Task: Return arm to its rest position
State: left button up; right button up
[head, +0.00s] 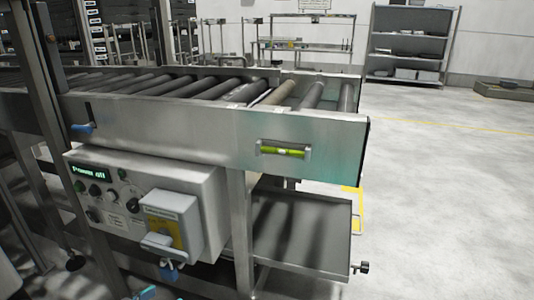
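No gripper and no arm of mine shows clearly in the head view. A roller conveyor (190,130) with a metal side frame fills the left and middle. A control box (125,210) hangs below it, with a small display (92,171) reading "Power off" and several knobs. A grey and yellow switch unit (172,222) sits on the box's right part. A green level vial (283,150) is set in the side frame near its right end. A blue lever (82,127) sticks out of the frame at the left.
A metal tray (300,245) lies under the conveyor's right end. A grey shelf unit (410,45) stands at the back wall, with a workbench (305,45) to its left. A low dark platform (505,91) lies at the far right. The grey floor (440,200) at right is clear.

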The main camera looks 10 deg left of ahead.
pick_arm(q)
jog(key=d+f+g+h, duration=0.3)
jog(key=d+f+g, duration=0.2)
jog(key=d+f, duration=1.1)
jog(key=s+d+f+n+g+y, duration=0.2)
jog(key=s+d+f+n+g, duration=0.2)
jog(key=s+f+g, duration=0.6)
notch_tip(320, 180, up, 32)
jog(key=s+t+p, duration=0.2)
jog(key=p, duration=3.1)
jog(key=shift+s+d+t, duration=0.15)
jog(key=shift+s+t, duration=0.15)
jog(key=shift+s, duration=0.1)
